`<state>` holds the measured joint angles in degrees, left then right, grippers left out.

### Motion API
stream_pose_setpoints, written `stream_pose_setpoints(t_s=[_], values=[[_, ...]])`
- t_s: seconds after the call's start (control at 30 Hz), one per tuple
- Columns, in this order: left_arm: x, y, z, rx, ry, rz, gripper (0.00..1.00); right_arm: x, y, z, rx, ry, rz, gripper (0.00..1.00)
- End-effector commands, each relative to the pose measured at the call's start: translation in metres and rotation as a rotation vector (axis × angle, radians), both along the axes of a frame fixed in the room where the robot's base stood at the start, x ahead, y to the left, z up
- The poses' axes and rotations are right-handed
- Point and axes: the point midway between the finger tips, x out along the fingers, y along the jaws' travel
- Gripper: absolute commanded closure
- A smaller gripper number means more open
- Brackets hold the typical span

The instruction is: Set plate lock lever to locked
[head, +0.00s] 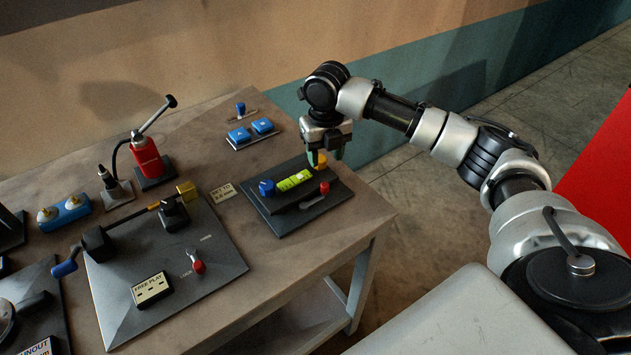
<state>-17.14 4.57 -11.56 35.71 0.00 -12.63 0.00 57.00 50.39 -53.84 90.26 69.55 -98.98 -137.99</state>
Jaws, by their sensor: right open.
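On the bench's right end, a dark base plate (285,223) carries a tilted dark block with a yellow-green level vial (293,181), a blue knob (267,188) and a yellow knob (320,160). A small lever with a red tip (324,188) sits at the block's front right; I cannot read any marking by it. Another red-knobbed lever (198,266) stands by a "LOCK" label on the larger grey plate to the left. My right gripper (325,158) points down, open, at the yellow knob, behind the red-tipped lever; contact is unclear. My left gripper is out of view.
The wooden bench (357,226) ends just right of the level fixture. The wall runs behind.

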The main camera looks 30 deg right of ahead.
Motion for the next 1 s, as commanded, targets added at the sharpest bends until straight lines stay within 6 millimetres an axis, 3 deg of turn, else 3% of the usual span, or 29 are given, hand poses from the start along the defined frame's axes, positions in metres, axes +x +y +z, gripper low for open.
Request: stream_pose_setpoints(t_s=[0.13,0.43,0.6,0.87,1.0], values=[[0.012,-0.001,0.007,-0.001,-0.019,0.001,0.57,-0.001,0.000,-0.029,-0.001,0.006,-0.001,0.52],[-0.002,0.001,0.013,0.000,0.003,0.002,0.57,0.000,0.000,-0.076,-0.003,0.003,-0.003,0.52],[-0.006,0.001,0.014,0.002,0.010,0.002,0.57,0.000,0.000,-0.087,-0.003,0.002,-0.001,0.52],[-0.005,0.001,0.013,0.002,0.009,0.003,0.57,0.000,0.000,-0.088,-0.003,0.001,-0.001,0.52],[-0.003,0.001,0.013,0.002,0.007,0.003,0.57,0.000,0.000,-0.087,-0.003,0.001,-0.002,0.73]])
